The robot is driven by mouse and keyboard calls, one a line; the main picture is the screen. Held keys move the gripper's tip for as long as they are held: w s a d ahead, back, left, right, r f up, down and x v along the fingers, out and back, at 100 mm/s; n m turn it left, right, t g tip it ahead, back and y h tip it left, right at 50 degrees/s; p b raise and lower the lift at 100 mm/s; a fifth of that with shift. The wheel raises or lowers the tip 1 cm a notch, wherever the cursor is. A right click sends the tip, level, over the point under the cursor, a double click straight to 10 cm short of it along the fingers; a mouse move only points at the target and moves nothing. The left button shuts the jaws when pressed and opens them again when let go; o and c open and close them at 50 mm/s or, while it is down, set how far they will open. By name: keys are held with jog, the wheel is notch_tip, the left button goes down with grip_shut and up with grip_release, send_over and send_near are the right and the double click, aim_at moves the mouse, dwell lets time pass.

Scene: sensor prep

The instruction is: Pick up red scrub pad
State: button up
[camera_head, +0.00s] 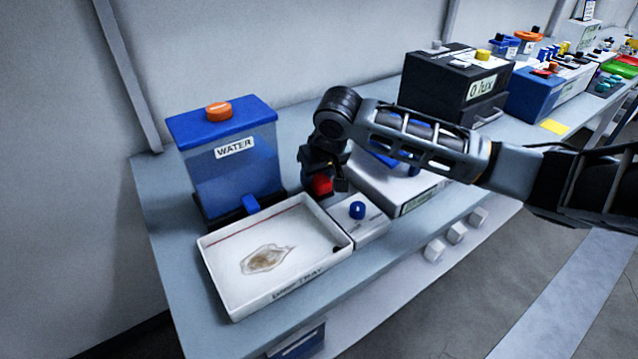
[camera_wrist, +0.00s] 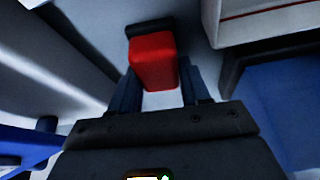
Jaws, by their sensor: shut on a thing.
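The red scrub pad (camera_head: 321,185) is a small red block, held below my arm's end in the head view. It also shows in the wrist view (camera_wrist: 153,62), upright between the two fingers, with a dark strip along its far end. My gripper (camera_wrist: 158,85) is shut on the pad. In the head view my gripper (camera_head: 322,180) is above the bench, behind the white tray and to the right of the water tank. Whether the pad touches the bench cannot be told, and part of it is hidden by the fingers.
A blue-lidded water tank (camera_head: 232,170) stands left of my gripper. A white drip tray (camera_head: 230,290) with a brown stain lies in front. A small box with a blue knob (camera_head: 357,210) is close on the right. Black boxes (camera_head: 440,80) stand farther back.

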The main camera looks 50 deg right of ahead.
jog(key=shift+c, duration=0.3)
notch_tip(320, 180, up, 10)
jog(key=shift+b, duration=0.35)
jog(key=o, duration=0.4)
jog(key=shift+c, duration=1.4)
